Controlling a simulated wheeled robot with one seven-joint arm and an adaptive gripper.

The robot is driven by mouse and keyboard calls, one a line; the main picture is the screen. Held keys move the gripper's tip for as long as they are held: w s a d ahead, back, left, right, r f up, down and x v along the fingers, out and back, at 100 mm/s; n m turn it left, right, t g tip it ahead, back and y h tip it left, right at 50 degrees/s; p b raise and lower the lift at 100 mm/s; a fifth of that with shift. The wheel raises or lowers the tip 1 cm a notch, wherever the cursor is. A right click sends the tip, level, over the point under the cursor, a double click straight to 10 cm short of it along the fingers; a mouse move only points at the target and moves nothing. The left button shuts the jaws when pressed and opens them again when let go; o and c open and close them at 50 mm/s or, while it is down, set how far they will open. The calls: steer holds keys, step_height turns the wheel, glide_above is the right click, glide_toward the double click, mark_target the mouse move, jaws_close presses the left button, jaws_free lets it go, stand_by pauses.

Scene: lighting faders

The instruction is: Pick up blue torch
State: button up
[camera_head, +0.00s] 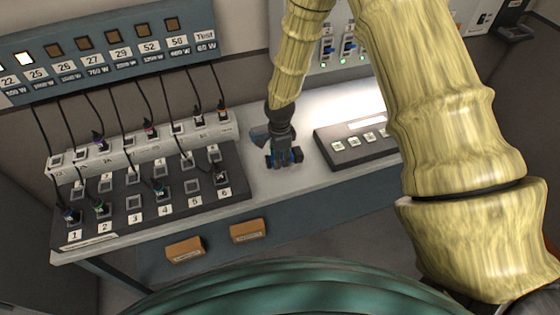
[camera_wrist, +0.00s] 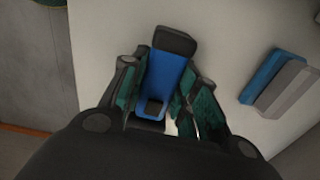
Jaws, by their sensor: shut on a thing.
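The blue torch (camera_wrist: 165,75), with a dark end cap, lies between the fingers of my gripper (camera_wrist: 164,88) in the wrist view. The fingers are closed along both its sides, and its near end is partly hidden by the gripper. In the head view my gripper (camera_head: 283,152) is low over the pale desktop, between the patch board and a small button panel. Small blue patches show around it there, but the torch's outline is unclear. I cannot tell whether the torch touches the desk.
A blue-and-grey block (camera_wrist: 278,86) lies to the right in the wrist view. The patch board (camera_head: 150,215) with several cables stands left of my gripper. A button panel (camera_head: 350,148) stands right. Two orange-brown drawer handles (camera_head: 247,231) show below the desk edge.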

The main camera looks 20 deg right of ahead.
steer(key=shift+r+b, duration=0.5)
steer(key=shift+r, duration=0.3)
steer(key=s+a+r+b, duration=0.1)
steer(key=s+a+b, duration=0.15)
steer(key=s, duration=0.55)
steer(key=s+a+r+b, duration=0.1)
steer(key=s+b, duration=0.2)
steer(key=s, duration=0.4)
steer(key=shift+s+a+r+p, duration=0.1)
steer(key=shift+s+r+p, duration=0.05)
steer(key=shift+r+p, duration=1.25)
steer(key=shift+s+a+r+p, duration=0.1)
steer(key=shift+s+r+p, duration=0.05)
steer(key=shift+r+p, duration=1.25)
